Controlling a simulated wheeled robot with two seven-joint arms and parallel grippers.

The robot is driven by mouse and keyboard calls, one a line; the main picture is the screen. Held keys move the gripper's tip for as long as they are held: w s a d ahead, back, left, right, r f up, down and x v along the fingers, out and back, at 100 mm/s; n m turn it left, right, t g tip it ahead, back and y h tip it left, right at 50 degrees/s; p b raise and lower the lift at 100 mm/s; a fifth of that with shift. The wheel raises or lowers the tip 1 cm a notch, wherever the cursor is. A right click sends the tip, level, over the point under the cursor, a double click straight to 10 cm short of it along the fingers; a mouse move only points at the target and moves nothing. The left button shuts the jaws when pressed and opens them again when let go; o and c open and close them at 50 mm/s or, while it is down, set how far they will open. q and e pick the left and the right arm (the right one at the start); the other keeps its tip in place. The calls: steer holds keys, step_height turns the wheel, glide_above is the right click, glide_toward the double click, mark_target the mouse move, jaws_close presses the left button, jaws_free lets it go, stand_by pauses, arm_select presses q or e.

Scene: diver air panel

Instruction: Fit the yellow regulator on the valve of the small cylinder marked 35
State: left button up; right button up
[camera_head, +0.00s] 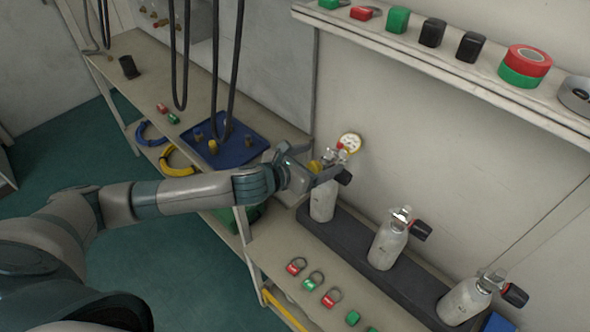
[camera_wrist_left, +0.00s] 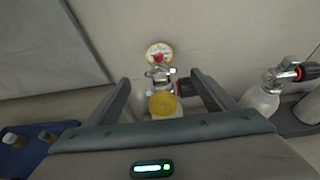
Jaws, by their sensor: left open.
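Three small pale cylinders stand in a dark rack (camera_head: 350,236) against the wall; I cannot read their markings. The yellow regulator (camera_wrist_left: 162,104) is at the valve of the leftmost cylinder (camera_head: 322,201), with a round yellow-rimmed gauge (camera_head: 349,143) above it. The gauge also shows in the left wrist view (camera_wrist_left: 159,53). I cannot tell whether the regulator is seated. My left gripper (camera_wrist_left: 161,78) is open, with one finger on each side of the regulator and valve, apparently clear of them. In the head view it hides part of the regulator. My right gripper is not in view.
The middle cylinder (camera_head: 386,246) and right cylinder (camera_head: 463,302) have black knobs. A blue tray (camera_head: 236,153) with small fittings is at left. Dark hoses (camera_head: 233,70) hang over that bench. Red and green tags (camera_head: 309,284) lie in front of the rack. A shelf (camera_head: 440,66) juts out above.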

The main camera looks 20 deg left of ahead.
arm_select(q)
steer(key=b+v, duration=0.2)
steer(key=v, duration=0.7)
steer(key=shift+s, duration=0.2)
steer(key=shift+a+r, duration=0.1)
stand_by(0.6)
